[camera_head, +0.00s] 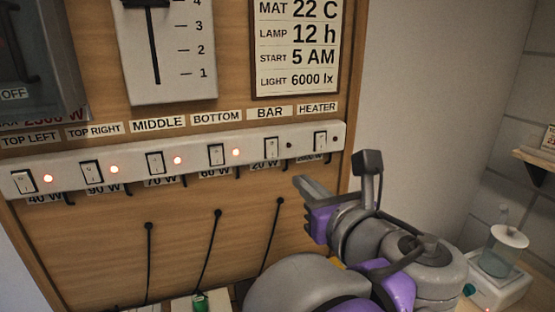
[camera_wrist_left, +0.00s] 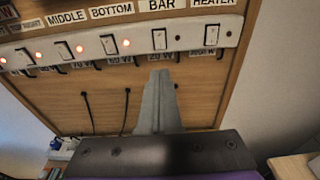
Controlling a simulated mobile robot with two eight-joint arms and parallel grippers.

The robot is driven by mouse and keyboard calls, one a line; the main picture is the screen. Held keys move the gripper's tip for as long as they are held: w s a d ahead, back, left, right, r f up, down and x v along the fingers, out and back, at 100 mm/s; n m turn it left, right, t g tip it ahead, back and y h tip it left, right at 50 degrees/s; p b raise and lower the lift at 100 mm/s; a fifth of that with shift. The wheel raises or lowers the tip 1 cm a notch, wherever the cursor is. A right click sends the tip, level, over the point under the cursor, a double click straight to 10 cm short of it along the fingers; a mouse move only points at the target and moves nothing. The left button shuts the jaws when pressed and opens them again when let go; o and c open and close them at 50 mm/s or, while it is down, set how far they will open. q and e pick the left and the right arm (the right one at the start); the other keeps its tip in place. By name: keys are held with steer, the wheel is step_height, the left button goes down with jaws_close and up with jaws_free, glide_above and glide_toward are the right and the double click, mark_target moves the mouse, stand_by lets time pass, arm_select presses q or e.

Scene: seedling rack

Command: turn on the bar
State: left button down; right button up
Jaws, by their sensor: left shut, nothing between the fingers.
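The bar switch (camera_head: 271,149) is a white rocker under the BAR label (camera_head: 270,112) on the white switch strip (camera_head: 190,158). The small lamp (camera_head: 289,145) to its right is dark. In the left wrist view the bar switch (camera_wrist_left: 159,39) shows above my fingertips, with its lamp (camera_wrist_left: 177,38) also dark. My left gripper (camera_head: 299,182) is shut and empty, its tips a little below the strip, between the bar and heater switches; I cannot tell the gap to the panel. In the left wrist view its fingers (camera_wrist_left: 160,75) point up towards the bar switch. My right gripper is not seen.
The heater switch (camera_head: 320,140) is close on the right, its lamp dark. The bottom switch (camera_head: 216,154) is on the left; it and the other switches further left have red lamps lit. Black cables (camera_head: 272,235) hang below. A jar device (camera_head: 500,262) stands at far right.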

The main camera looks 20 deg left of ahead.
mark_target(272, 156)
arm_select(q)
steer(key=p+x, duration=0.1)
steer(key=x, duration=1.3)
steer(key=shift+s, duration=0.1)
steer(key=shift+a, duration=0.1)
steer(key=shift+f, duration=0.1)
